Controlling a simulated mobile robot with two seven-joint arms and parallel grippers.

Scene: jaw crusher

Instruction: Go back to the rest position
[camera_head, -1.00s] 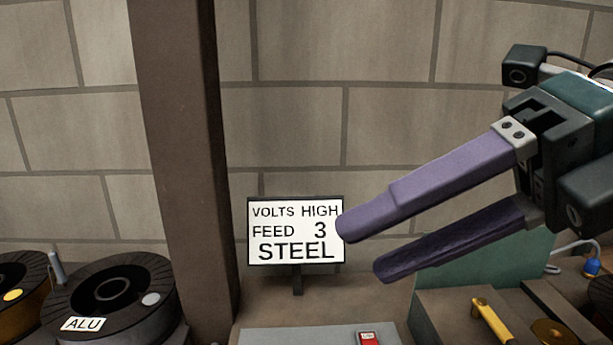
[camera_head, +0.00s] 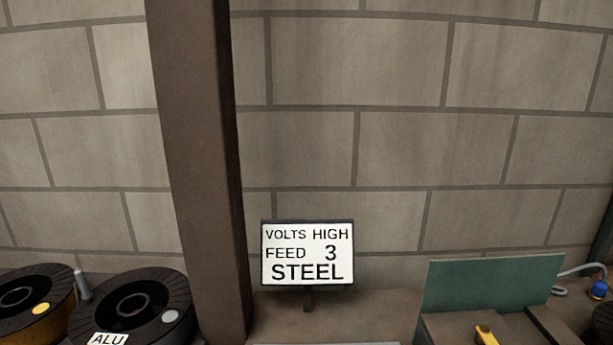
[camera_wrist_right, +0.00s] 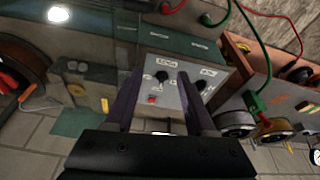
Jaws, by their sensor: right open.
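My right gripper (camera_wrist_right: 157,88) shows in the right wrist view, with its two purple fingers apart and nothing between them held. Beyond the fingers is a grey control box (camera_wrist_right: 182,76) with dark knobs and a small red switch; I cannot judge the distance to it. The head view shows neither gripper. My left gripper is in no current view.
In the head view, a sign (camera_head: 307,254) reads VOLTS HIGH, FEED 3, STEEL. A brown post (camera_head: 197,160) stands left of it. A black spool (camera_head: 134,305) marked ALU is at lower left. A green panel (camera_head: 490,285) is at right. Red and green cables (camera_wrist_right: 246,45) hang in the wrist view.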

